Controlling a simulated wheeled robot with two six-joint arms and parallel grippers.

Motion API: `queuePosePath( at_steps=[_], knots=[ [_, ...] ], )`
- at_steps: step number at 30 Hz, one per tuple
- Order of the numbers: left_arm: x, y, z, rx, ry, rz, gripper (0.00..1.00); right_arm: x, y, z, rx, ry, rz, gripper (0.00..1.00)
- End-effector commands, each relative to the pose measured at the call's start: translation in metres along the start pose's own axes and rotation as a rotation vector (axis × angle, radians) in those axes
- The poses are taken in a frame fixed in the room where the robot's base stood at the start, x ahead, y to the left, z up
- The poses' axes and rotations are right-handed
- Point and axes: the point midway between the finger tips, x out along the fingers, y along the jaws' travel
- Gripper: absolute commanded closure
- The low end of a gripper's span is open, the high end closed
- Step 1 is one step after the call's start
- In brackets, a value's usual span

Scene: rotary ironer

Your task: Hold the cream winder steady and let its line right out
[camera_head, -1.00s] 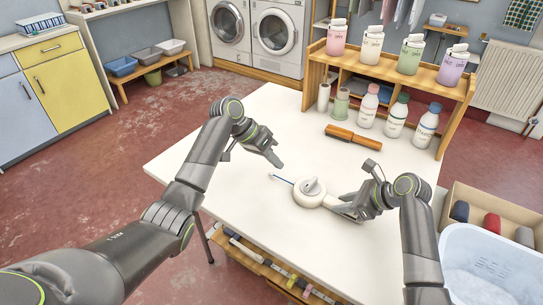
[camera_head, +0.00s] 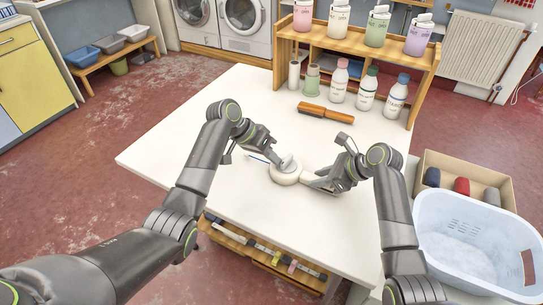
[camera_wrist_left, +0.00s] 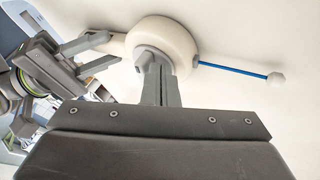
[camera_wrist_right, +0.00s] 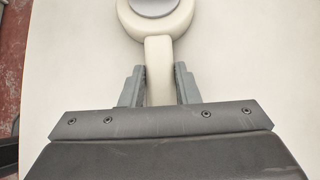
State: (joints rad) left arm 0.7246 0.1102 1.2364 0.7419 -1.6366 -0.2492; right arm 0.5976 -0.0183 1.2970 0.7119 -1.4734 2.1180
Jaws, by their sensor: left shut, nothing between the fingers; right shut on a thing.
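The cream winder (camera_head: 284,178) lies flat on the white table (camera_head: 170,150). It has a round body and a straight handle, with a grey part on top. In the right wrist view, my right gripper (camera_wrist_right: 158,80) is shut on the winder's handle (camera_wrist_right: 158,55). My left gripper (camera_wrist_left: 153,66) is shut and empty, its fingertips over the grey part; I cannot tell whether they touch. A short blue line (camera_wrist_left: 232,69) runs out of the body and ends in a pale bead (camera_wrist_left: 277,78).
An orange-brown tool (camera_head: 326,112) lies farther back on the table. Several bottles stand by a wooden shelf (camera_head: 290,70) at the back. A white-blue laundry basket (camera_head: 432,235) and a cardboard box (camera_head: 425,165) are at the right. The left table area is clear.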

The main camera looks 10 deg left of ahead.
Motion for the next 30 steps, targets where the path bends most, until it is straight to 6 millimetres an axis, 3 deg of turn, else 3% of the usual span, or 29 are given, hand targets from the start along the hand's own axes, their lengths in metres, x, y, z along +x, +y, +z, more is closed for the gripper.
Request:
queuePosePath(
  at_steps=[17,30],
  knots=[
    [0.006,0.013,0.003,-0.052,0.028,-0.019,1.0,0.001,0.0,0.002,0.0,-0.004,-0.001,0.99],
    [0.006,0.003,-0.009,-0.051,0.03,-0.019,1.0,0.001,0.002,0.003,-0.002,-0.008,0.004,0.98]
  ],
)
